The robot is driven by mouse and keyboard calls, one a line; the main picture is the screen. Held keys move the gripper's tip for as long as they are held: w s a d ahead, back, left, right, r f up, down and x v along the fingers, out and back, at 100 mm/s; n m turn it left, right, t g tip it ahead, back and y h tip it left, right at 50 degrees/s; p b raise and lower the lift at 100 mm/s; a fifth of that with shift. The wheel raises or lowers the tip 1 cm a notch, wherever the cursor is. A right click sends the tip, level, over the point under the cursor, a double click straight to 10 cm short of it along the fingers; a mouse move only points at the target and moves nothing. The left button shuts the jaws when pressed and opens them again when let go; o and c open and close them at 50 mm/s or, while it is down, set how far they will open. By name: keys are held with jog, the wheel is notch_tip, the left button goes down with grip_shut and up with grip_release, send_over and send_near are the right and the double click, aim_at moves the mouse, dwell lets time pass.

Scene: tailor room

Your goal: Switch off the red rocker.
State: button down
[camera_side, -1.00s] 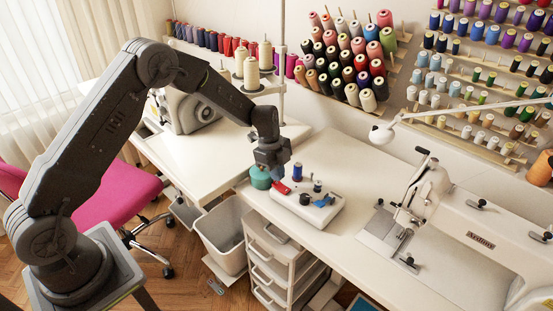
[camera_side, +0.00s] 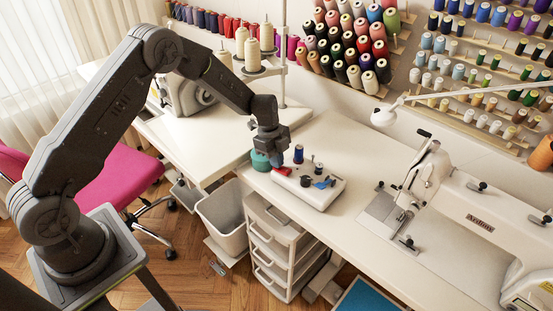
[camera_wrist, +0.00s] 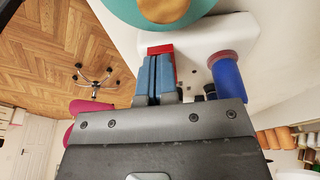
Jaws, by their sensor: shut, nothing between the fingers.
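The red rocker (camera_side: 283,171) is at the left end of a white control box (camera_side: 322,199) on the table. In the wrist view the red rocker (camera_wrist: 162,49) shows just past my fingertips and along their right side. My gripper (camera_side: 276,161) is shut and empty, with its blue fingers pointing down just by the rocker. In the wrist view my gripper (camera_wrist: 154,60) has its two fingers side by side, partly covering the rocker. I cannot tell whether they touch it, nor which way it is tilted.
A black knob (camera_side: 306,181) and a blue lever (camera_side: 325,183) are on the same box. A blue spool (camera_side: 298,154) stands behind it; a teal round object (camera_side: 260,161) is close on the left. A sewing machine (camera_side: 480,222) stands right, with bare table between.

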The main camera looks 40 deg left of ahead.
jog(key=shift+d+r, duration=0.1)
jog(key=shift+d, duration=0.05)
jog(key=shift+d+r, duration=0.25)
jog(key=shift+d, duration=0.3)
jog(key=shift+a+r, duration=0.1)
jog(key=shift+r, duration=0.35)
jog(key=a+v, duration=0.2)
jog(key=v, duration=1)
jog(key=shift+a, duration=0.45)
jog(key=shift+s, duration=0.15)
